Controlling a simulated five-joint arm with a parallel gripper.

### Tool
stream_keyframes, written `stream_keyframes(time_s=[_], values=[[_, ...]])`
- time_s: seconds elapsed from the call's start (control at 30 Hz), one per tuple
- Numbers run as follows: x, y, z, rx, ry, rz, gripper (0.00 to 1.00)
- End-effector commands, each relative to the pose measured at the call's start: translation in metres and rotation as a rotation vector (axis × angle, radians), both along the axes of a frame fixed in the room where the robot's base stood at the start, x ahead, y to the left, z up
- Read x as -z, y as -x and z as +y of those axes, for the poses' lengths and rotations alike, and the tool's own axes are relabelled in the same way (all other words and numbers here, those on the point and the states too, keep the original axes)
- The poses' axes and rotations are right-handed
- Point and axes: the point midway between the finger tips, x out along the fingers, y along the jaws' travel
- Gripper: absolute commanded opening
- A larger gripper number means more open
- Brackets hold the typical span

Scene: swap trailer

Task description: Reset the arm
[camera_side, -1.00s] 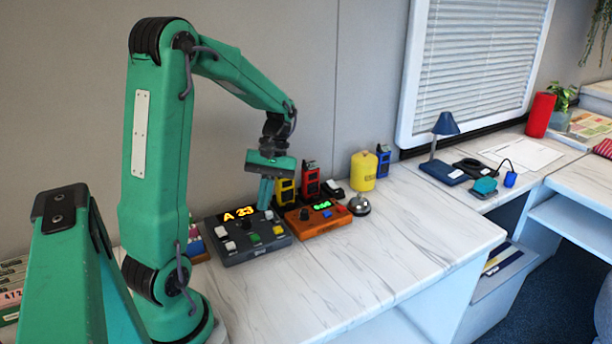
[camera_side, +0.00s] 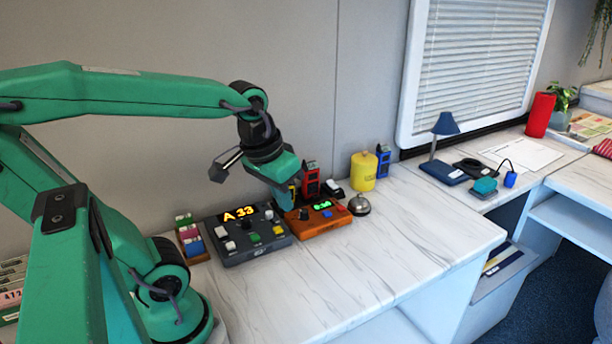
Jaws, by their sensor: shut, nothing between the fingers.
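My gripper (camera_side: 283,198) points down and to the right, its green fingers shut with nothing between them. Its tip is in front of or just above the gap between the dark grey control box and the orange box; whether it touches either I cannot tell. The grey box (camera_side: 240,255) has a lit display reading "A 33" and several coloured buttons. The orange box (camera_side: 322,225) has a small green display and a dark knob. The gripper partly hides a yellow device behind it.
Behind the boxes stand a red device (camera_side: 311,180), a yellow canister (camera_side: 363,172) and a blue device (camera_side: 383,161). A silver bell (camera_side: 359,205) sits right of the orange box. A rack of coloured blocks (camera_side: 190,238) stands at left. The front counter (camera_side: 400,245) is clear.

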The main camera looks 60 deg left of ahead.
Motion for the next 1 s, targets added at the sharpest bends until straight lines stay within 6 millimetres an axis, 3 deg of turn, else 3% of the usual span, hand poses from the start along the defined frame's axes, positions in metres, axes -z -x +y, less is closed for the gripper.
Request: stream_keyframes(time_s=[0.3,1.0], values=[[-0.011,0.014,-0.026,0.218,-0.055,-0.17,0.0],[-0.011,0.016,-0.03,0.25,-0.064,-0.195,0.0]])
